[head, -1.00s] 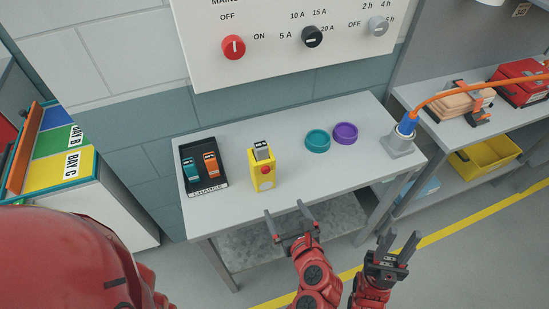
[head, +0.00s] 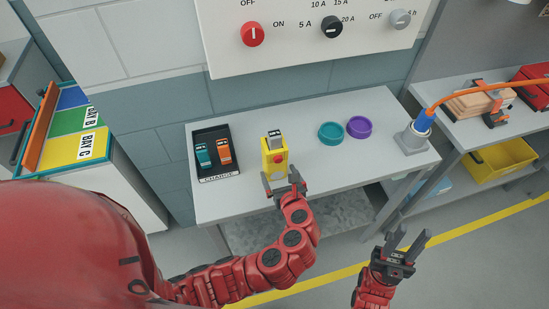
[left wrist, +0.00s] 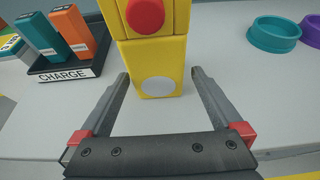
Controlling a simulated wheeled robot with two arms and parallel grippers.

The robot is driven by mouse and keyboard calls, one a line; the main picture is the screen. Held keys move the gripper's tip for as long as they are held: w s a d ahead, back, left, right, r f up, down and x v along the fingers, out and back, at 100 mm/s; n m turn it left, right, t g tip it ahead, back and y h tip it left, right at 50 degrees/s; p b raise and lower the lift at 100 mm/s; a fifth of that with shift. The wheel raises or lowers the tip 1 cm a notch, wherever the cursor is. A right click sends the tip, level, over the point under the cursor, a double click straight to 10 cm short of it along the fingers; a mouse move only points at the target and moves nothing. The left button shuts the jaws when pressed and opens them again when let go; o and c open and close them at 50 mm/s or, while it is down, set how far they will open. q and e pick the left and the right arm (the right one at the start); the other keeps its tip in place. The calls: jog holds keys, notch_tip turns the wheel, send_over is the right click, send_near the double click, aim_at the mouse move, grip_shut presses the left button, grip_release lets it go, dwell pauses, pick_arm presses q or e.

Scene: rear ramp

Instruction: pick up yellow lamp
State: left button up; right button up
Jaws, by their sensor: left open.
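The yellow lamp (head: 273,158) stands upright on the grey table, with a red button on its front and a grey top. In the left wrist view the lamp (left wrist: 155,68) is straight ahead, its top cut off by the frame. My left gripper (head: 284,184) is open and empty at the lamp's near side. In the left wrist view its fingers (left wrist: 158,85) point at the lamp's lower part, one to each side, with the tips just short of it or level with its front. My right gripper (head: 404,245) is open and empty, in front of the table.
A black charge tray (head: 207,135) with a teal and an orange device stands left of the lamp. A teal dish (head: 330,133) and a purple dish (head: 359,127) lie to the right. A grey socket block (head: 412,142) with a blue plug is at the right end. The table (head: 330,165) front is clear.

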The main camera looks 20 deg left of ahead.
aim_at(277, 171)
pick_arm(q)
jog(key=w+a+p, duration=0.1)
jog(key=w+a, duration=0.1)
jog(key=shift+w+a+f+p, duration=0.2)
jog(key=shift+w+f+p, duration=0.1)
jog(key=shift+w+p, duration=0.1)
jog(key=shift+w+a+f, duration=0.1)
jog(key=shift+w+f, duration=0.15)
grip_shut()
